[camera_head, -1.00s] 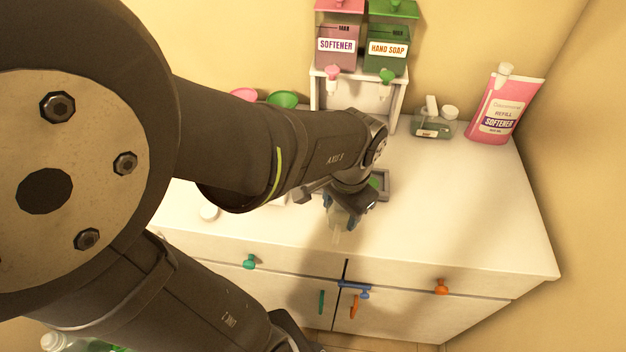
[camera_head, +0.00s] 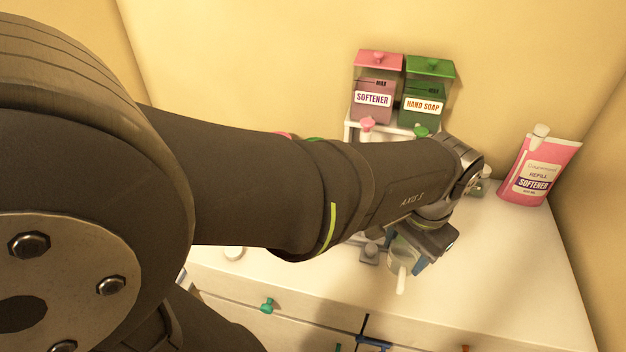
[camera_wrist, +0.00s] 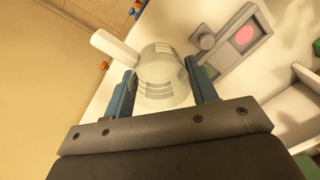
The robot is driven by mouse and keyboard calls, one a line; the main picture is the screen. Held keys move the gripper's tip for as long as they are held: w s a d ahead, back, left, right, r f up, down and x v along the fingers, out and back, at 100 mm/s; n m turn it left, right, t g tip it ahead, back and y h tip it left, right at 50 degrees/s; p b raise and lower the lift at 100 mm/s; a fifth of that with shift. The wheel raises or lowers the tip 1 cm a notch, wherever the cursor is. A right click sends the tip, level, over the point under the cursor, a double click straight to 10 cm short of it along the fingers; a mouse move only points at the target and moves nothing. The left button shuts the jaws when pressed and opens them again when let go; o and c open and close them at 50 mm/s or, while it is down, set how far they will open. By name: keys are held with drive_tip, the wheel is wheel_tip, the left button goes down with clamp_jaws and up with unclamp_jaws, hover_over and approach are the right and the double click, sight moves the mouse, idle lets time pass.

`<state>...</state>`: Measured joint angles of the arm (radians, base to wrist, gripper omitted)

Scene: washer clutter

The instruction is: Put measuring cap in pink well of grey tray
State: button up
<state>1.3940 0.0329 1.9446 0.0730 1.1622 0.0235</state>
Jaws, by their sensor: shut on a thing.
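My gripper (camera_wrist: 161,72) is shut on the measuring cap (camera_wrist: 165,84), a clear round cup with printed lines and a white handle (camera_wrist: 114,48). In the head view, my gripper (camera_head: 412,254) holds the cap (camera_head: 399,250) above the white counter, its handle pointing toward the front edge. The grey tray (camera_wrist: 263,41) lies beyond the right finger in the wrist view, apart from the cap. Its pink well (camera_wrist: 244,35) is a round pink spot and looks empty. In the head view my arm hides most of the tray.
A white stand with softener (camera_head: 374,101) and hand soap (camera_head: 423,106) dispensers stands behind. A pink refill pouch (camera_head: 540,172) is at the right. The counter's right front is clear.

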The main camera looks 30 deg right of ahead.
drive_tip(key=w+f, duration=0.2)
drive_tip(key=w, duration=0.4)
drive_tip(key=w+d+f, duration=0.1)
drive_tip(key=w+f, duration=0.1)
drive_tip(key=w, duration=0.4)
drive_tip(key=w+d+f, duration=0.1)
drive_tip(key=w+f, duration=0.1)
drive_tip(key=w, duration=0.4)
drive_tip(key=shift+w+d+f, duration=0.1)
drive_tip(key=shift+w+d, duration=0.1)
drive_tip(key=shift+w+f, duration=0.15)
drive_tip(key=shift+f, duration=1.95)
drive_tip(key=shift+f, duration=0.1)
drive_tip(key=o, duration=0.9)
drive_tip(key=shift+o, duration=0.2)
wheel_tip(320, 180, up, 12)
drive_tip(key=shift+s, duration=0.45)
